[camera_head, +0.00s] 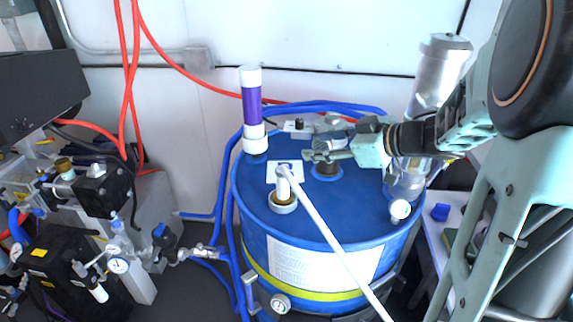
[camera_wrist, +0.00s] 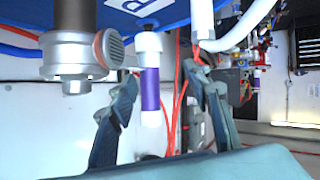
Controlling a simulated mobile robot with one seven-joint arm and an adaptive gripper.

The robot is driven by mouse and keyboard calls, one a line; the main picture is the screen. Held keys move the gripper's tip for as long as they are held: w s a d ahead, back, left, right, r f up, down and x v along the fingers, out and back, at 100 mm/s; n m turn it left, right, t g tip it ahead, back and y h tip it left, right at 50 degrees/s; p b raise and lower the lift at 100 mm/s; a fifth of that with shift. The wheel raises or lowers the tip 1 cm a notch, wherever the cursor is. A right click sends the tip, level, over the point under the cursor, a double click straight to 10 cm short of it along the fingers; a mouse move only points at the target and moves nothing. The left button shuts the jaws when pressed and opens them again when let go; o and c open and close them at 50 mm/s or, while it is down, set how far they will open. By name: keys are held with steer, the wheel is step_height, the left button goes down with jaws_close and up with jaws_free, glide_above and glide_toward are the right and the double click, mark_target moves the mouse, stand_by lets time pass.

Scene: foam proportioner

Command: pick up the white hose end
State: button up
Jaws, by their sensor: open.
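The white hose (camera_head: 338,252) slopes from the lower right up to the top of the blue drum. Its white end (camera_head: 284,184) stands upright in a round fitting on the drum lid. The hose also shows in the wrist view (camera_wrist: 206,22), at the top, bending away to the right. My gripper (camera_head: 318,152) is over the drum lid, to the right of and behind the hose end, apart from it. In the wrist view my gripper (camera_wrist: 160,82) has its fingers spread with nothing held between them. The hose end's base is partly hidden by its fitting.
A purple-and-white cylinder (camera_head: 251,105) stands at the back left of the blue drum (camera_head: 250,212). A grey metal fitting (camera_wrist: 72,62) is close to my left finger in the wrist view. Valves and equipment fill the left.

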steer(key=g+y, duration=0.1)
steer(key=g, duration=0.1)
glide_toward(283, 177)
steer(key=w, duration=0.3)
steer(key=x, duration=0.4)
steer(key=shift+s+a+f, duration=0.25)
steer(key=shift+a+f, duration=0.05)
steer(key=shift+f, duration=0.15)
steer(key=a+f, duration=0.1)
steer(key=w+a+f, duration=0.1)
steer(key=a+f+b, duration=0.1)
steer(key=shift+w+f, duration=0.15)
steer(key=shift+w, duration=0.25)
steer(key=shift+w+a+f, duration=0.2)
steer(key=shift+w+a, duration=0.05)
steer(key=shift+a, duration=0.15)
jaws_close()
steer(key=shift+r, duration=0.1)
